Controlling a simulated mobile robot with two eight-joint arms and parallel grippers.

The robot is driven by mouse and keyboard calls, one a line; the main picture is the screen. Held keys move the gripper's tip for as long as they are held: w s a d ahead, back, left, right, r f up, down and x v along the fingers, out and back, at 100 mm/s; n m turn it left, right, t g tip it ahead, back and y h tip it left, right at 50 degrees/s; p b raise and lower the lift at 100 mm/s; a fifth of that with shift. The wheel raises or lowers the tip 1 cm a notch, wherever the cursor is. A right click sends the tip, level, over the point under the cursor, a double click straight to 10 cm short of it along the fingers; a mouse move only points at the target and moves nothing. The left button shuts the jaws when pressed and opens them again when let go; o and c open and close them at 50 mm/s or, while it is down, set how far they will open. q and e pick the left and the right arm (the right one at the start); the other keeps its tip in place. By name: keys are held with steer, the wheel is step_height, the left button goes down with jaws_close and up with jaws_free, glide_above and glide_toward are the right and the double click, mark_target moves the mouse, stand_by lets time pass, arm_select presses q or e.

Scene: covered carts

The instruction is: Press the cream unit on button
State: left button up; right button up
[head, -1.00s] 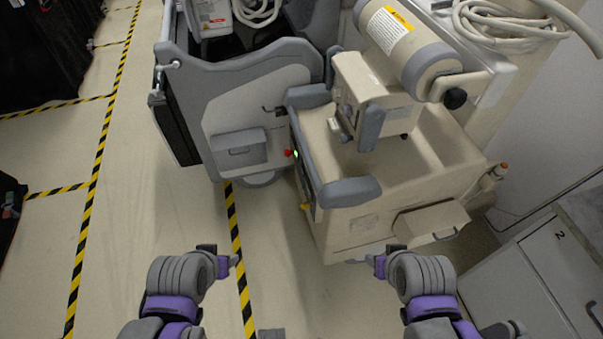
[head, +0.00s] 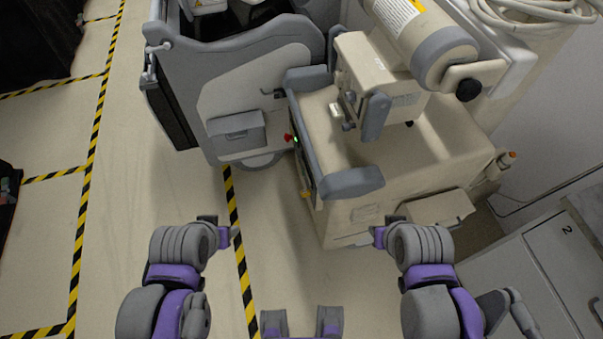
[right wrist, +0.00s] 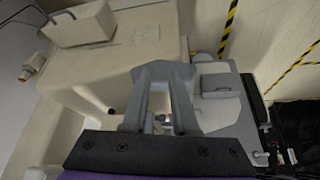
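The cream unit (head: 335,225) stands ahead, right of centre in the head view. A small green light (head: 296,139) and a red knob (head: 288,137) show along its left edge. They are too small to tell which one is the on button. My left gripper (head: 234,234) is over the floor, left of and in front of the unit; its fingers are too small to judge. My right gripper (head: 377,236) is just in front of the unit's near face, with no contact visible.
A grey cart (head: 270,85) stands against the unit's left side. A cream fold-out tray (head: 438,207) juts from the unit's near right. A grey cabinet (head: 530,270) is at the lower right. Open floor with striped tape (head: 240,240) lies to the left and front.

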steer(key=shift+w, duration=0.1)
jaws_close()
stand_by(1.2)
